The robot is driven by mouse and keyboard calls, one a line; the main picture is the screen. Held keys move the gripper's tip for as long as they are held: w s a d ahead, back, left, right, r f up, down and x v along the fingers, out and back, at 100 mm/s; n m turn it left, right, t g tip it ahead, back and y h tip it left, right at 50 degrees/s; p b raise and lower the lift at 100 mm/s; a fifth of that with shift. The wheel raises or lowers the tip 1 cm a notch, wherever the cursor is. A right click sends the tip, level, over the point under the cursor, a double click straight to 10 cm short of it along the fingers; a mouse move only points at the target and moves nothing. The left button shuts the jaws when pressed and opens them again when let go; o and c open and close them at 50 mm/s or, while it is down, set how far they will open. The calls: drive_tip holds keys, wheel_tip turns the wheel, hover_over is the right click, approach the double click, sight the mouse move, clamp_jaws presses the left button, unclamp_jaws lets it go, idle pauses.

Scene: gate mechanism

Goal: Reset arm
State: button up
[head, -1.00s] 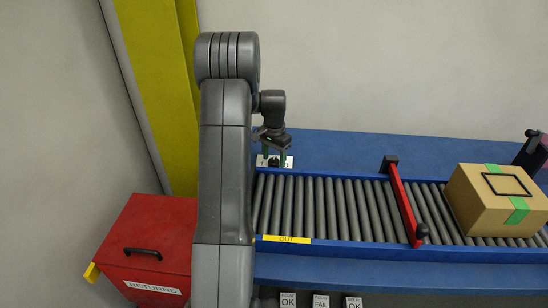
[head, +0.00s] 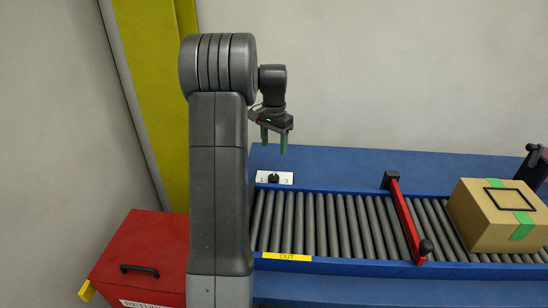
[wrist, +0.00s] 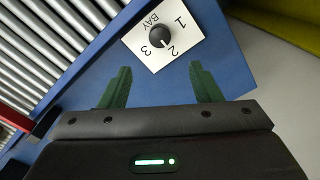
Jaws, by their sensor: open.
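My gripper (head: 274,141) is open and empty, raised above the back edge of the conveyor with its green fingers pointing down. Below it, apart from the fingers, is a black dial knob (head: 273,177) on a white plate. In the wrist view the knob (wrist: 160,36) sits on the plate (wrist: 148,57) marked BAY with 1, 2 and 3, beyond my green fingertips (wrist: 160,82). The knob's white pointer mark faces the 2.
A blue-framed roller conveyor (head: 335,222) carries a taped cardboard box (head: 497,217) at right. A red gate bar (head: 406,217) with black ends crosses the rollers. A red returns bin (head: 135,262) stands at left. The rollers left of the gate are clear.

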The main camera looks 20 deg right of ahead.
sight(274, 176)
drive_tip(key=shift+r, duration=0.75)
wheel_tip(274, 176, down, 14)
drive_tip(key=shift+p, duration=0.6)
